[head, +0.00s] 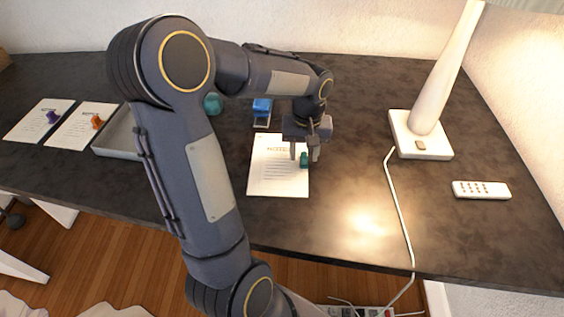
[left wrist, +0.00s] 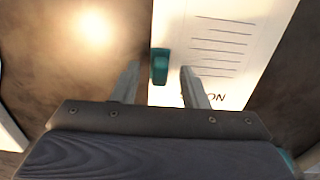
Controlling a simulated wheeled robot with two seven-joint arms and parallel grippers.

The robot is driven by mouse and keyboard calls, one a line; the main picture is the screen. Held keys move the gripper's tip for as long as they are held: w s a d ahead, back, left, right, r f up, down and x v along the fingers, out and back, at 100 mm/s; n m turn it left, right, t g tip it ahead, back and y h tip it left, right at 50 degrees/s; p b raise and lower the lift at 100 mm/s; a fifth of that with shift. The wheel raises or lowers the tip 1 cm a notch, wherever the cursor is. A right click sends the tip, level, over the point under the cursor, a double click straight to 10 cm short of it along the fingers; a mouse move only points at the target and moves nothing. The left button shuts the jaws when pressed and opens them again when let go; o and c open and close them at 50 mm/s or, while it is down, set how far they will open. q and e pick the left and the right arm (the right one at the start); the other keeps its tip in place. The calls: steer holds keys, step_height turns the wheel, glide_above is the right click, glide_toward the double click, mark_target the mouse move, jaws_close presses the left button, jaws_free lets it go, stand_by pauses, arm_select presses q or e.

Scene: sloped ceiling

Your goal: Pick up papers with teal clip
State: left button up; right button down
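The white papers (head: 275,178) lie flat on the dark desk, with printed lines on the top sheet. A teal clip (head: 304,160) sits on their right edge. My left gripper (head: 305,152) points down over that edge, with its fingers apart around the clip. In the left wrist view, the teal clip (left wrist: 160,66) stands on the edge of the papers (left wrist: 225,45), between and just beyond the two open fingertips of my left gripper (left wrist: 158,72). I cannot tell whether a finger touches the clip. My right gripper is not in view.
A grey tray (head: 113,143) stands at left, partly behind my arm. Papers with a purple clip (head: 53,117) and with an orange clip (head: 97,121) lie farther left. A blue stamp-like object (head: 262,108) stands behind. A white lamp (head: 420,140), its cord and a remote (head: 481,190) are at right.

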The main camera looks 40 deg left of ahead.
arm_select(q)
jaws_close()
steer(key=shift+r, duration=0.1)
stand_by(0.3)
steer(key=shift+r, duration=0.5)
step_height(320, 180, up, 2)
steer(key=shift+r+p, duration=0.2)
steer(key=shift+p, duration=0.1)
steer(key=s+d+r+p, duration=0.4)
steer(key=s+d+r, duration=0.3)
steer(key=s+r, duration=0.5)
steer(key=shift+d+r, duration=0.2)
steer(key=shift+r, duration=0.55)
